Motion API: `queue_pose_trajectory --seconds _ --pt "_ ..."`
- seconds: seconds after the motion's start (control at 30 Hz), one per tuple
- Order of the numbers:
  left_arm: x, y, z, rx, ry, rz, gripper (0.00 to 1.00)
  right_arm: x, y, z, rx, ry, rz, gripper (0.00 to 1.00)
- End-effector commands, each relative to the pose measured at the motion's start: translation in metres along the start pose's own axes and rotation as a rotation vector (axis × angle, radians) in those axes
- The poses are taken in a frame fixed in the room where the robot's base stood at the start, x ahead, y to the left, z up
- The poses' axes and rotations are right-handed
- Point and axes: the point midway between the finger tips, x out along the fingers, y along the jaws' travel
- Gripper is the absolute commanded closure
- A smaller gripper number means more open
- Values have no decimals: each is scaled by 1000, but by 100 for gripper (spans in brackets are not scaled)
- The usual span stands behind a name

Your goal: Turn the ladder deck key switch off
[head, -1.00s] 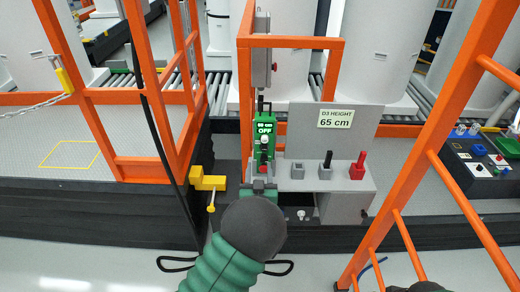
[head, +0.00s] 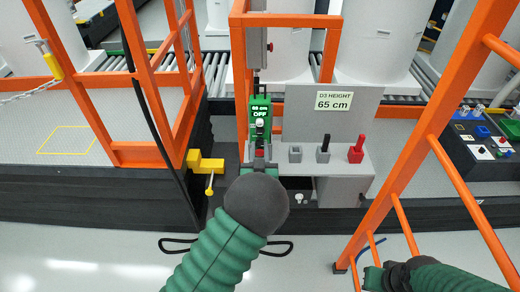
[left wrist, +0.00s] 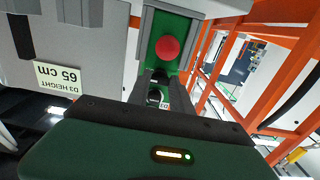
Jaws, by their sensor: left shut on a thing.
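A pale knob-like part (head: 260,124) shows just below the sign. My left gripper (head: 259,161) reaches up to the panel from below and hides its lower part. In the left wrist view, upside down, the green panel (left wrist: 183,25) bears a round red button (left wrist: 167,48). Beside it the left fingers (left wrist: 158,84) are shut around a small dark part, apparently the key, mostly hidden. My right gripper (head: 373,278) is low at the right, its jaws unclear.
A grey console with a black lever (head: 324,148) and a red lever (head: 356,148) stands right of the switch, below a "D3 HEIGHT 65 cm" sign (head: 333,100). A yellow bracket (head: 205,165) is at the left. An orange ladder rail (head: 425,145) slants at the right.

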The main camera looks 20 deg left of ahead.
Motion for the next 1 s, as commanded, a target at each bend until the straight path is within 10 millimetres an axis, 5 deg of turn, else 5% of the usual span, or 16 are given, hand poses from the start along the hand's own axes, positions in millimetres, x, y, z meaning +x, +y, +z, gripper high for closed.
queue_pose_trajectory --seconds 0.47,1.0 --pt "0 1 4 -135 -2 1 100 18 0 4 0 0 0 100" --pt "0 0 7 -621 -1 0 100 76 0 18 0 0 0 100"
